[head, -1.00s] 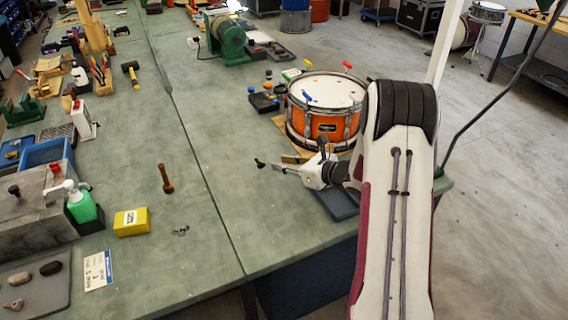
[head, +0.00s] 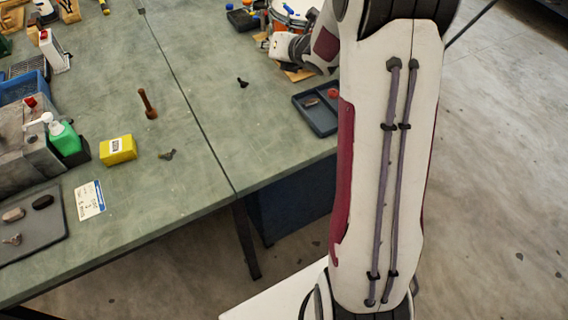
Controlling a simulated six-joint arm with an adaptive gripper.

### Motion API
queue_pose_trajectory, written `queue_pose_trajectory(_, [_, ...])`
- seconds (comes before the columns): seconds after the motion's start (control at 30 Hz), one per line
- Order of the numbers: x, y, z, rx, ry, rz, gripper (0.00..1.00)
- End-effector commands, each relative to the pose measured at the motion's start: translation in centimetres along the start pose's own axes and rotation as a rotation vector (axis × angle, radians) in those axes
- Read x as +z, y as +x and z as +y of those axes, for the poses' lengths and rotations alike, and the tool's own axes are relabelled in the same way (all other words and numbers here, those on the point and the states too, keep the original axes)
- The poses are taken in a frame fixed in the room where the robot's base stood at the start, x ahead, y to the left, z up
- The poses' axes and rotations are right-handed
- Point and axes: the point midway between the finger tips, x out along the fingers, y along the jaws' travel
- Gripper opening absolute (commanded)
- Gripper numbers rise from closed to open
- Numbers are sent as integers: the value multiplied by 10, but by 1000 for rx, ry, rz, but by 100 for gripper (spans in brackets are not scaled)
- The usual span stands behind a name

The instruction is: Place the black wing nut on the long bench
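The small black wing nut (head: 242,82) lies on the green bench top (head: 215,120), to the right of the long seam. Nothing touches it. A second, grey-brown wing nut (head: 167,154) lies left of the seam, near the yellow box. My arm's white and grey wrist part shows right of and beyond the black wing nut, by the drum, clear of the nut. My gripper's fingers cannot be made out there, so its opening is unclear.
A dark blue tray (head: 318,112) with small items sits at the bench's right edge. An orange drum (head: 288,16) stands behind. A brown wooden peg (head: 148,104), yellow box (head: 118,149) and grey tray (head: 30,222) are on the left. The bench around the black nut is clear.

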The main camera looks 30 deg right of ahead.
Motion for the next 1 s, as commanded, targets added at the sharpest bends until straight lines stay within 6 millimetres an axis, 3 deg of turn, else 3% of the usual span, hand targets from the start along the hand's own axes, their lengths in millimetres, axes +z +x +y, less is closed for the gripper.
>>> queue_pose_trajectory(0.2, [16, -39, 18, -95, 266, -32, 22])
queue_pose_trajectory(0.5, [19, -98, 37, -206, 665, -86, 22])
queue_pose_trajectory(0.77, [5, -153, 52, -283, 1025, -133, 22])
queue_pose_trajectory(1.0, [-22, -204, 64, -348, 1365, -169, 22])
